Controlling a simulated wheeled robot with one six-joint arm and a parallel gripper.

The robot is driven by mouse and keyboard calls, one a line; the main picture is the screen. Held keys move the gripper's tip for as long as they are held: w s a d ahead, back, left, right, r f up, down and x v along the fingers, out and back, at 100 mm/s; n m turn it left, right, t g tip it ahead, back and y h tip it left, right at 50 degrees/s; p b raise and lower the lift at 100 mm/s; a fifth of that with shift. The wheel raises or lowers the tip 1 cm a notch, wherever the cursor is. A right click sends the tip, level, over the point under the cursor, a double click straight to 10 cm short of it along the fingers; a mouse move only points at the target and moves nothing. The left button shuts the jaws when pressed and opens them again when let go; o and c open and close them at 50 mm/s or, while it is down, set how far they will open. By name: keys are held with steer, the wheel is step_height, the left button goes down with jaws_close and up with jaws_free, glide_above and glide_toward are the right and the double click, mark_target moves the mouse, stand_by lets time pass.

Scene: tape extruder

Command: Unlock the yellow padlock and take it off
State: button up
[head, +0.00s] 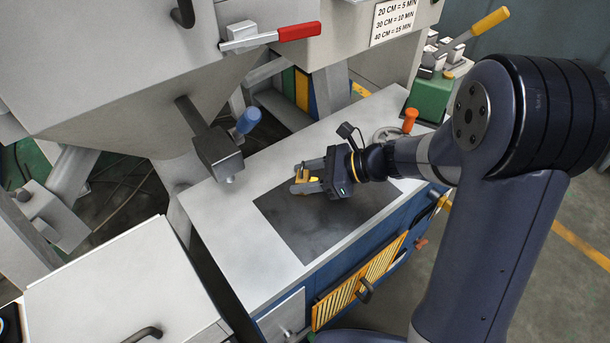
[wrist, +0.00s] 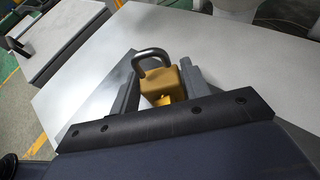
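The yellow padlock (wrist: 171,80) is between the two fingers of my gripper (wrist: 160,87) in the wrist view, and both fingers appear to touch its body. Its grey shackle (wrist: 147,53) points away from my gripper. One shackle end looks free of the body, so the padlock appears open. A brighter yellow part shows below the body, too small to identify. In the head view, my gripper (head: 306,178) is over the dark panel on the worktop, with the padlock (head: 302,175) partly hidden by the fingers. No hasp shows through the shackle.
The light worktop (head: 237,238) carries a dark panel (head: 322,238) with free room around it. A grey block with a blue-knobbed lever (head: 247,121) stands left of my gripper. An orange-handled handwheel (head: 410,121) is at the right. A red-handled lever (head: 299,32) is above.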

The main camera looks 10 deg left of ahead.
mark_target(304, 166)
steer(key=o, duration=0.4)
steer(key=shift+d, duration=0.1)
steer(key=p+v, duration=0.1)
steer(key=v, duration=0.9)
steer(key=shift+d+r, duration=0.15)
steer(key=shift+d, duration=0.1)
steer(key=shift+a, duration=0.1)
steer(key=b+x, duration=0.1)
steer(key=x, duration=1)
steer(key=r+p, duration=0.2)
steer(key=shift+d+r, duration=0.25)
steer(key=shift+r, duration=0.05)
steer(key=shift+r+p, duration=0.6)
steer(key=shift+p, duration=0.1)
steer(key=shift+f, duration=0.1)
